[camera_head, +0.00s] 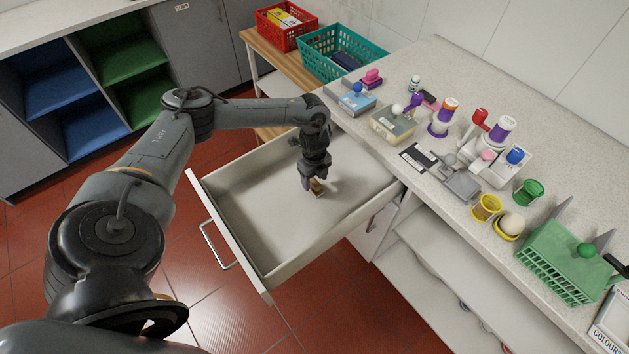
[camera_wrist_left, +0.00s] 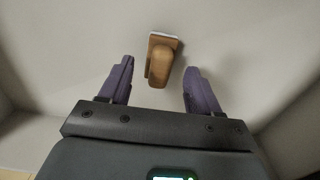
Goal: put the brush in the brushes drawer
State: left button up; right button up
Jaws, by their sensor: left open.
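A small wooden brush (camera_head: 317,187) lies on the floor of the open, pale drawer (camera_head: 258,222). It also shows in the left wrist view (camera_wrist_left: 162,62), with a brown wooden body and a thin pale edge at its far end. My left gripper (camera_head: 311,182) reaches down into the drawer, right by the brush. In the left wrist view the two purple fingers (camera_wrist_left: 158,88) are spread wide, one on each side of the brush, with gaps between. The brush appears to rest on the drawer floor. My right gripper is in neither view.
The speckled counter (camera_head: 400,121) above holds stamps, a stapler, tape rolls, small cups and a green rack (camera_head: 556,262). A red basket (camera_head: 286,27) and a teal basket (camera_head: 341,55) stand on a wooden bench behind. The drawer's walls surround the gripper; its floor is otherwise clear.

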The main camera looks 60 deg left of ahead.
aim_at(315, 181)
pick_arm(q)
notch_tip(315, 181, up, 10)
jog(key=p, duration=0.1)
jog(key=shift+p, duration=0.4)
